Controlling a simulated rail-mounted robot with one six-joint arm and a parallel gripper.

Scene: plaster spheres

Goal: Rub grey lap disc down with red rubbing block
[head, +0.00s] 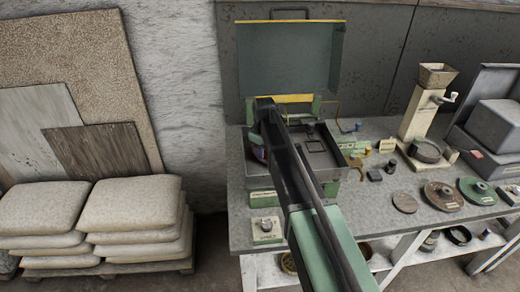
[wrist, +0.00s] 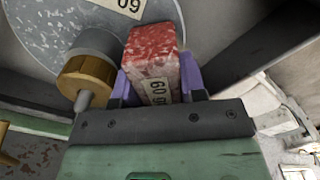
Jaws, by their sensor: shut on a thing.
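My gripper (wrist: 155,80) has purple fingers, and they are shut on the red rubbing block (wrist: 152,48). The block is red with pale speckles and has a cream label reading 60. In the wrist view it overlaps the grey lap disc (wrist: 38,38), a wide round plate with a label near the top edge. I cannot tell whether block and disc touch. A brass-coloured knob (wrist: 85,78) with a grey hub stands by the disc, left of the block. In the head view my arm hides most of the gripper, disc and block at the green machine.
The machine's green lid (head: 287,57) stands open behind. A dark tray (head: 318,152) is right of my arm. Several discs, including a brown one (head: 404,202) and a green one (head: 478,190), lie on the grey bench (head: 375,215). Stacked sacks (head: 130,202) stand left.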

